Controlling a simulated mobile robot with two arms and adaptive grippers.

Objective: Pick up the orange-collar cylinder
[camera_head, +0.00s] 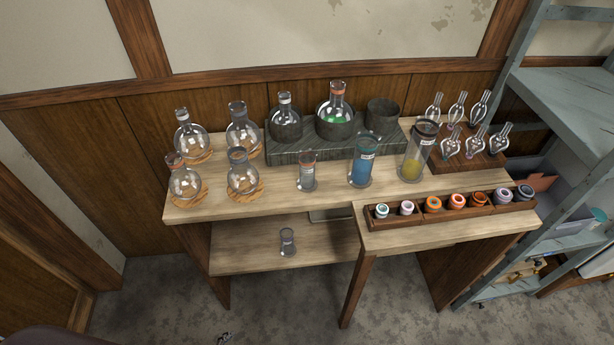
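Three clear cylinders stand upright on the tabletop. The small, nearly empty cylinder (307,178) has a collar that looks reddish-orange, though it is small in the picture. To its right stand a taller cylinder with blue liquid (361,170) and a wide cylinder with yellow liquid (413,160), whose rim looks dark. Another small clear cylinder (287,242) stands on the lower shelf. Neither of my grippers can be made out in the head view.
Several round flasks on cork rings stand at the left of the table (205,207). A grey stand (285,153) behind holds two flasks and a dark pot (382,116). A wooden rack (383,222) of coloured rings lies at front right, with glass bulbs behind it. Bare wood lies before the small cylinder.

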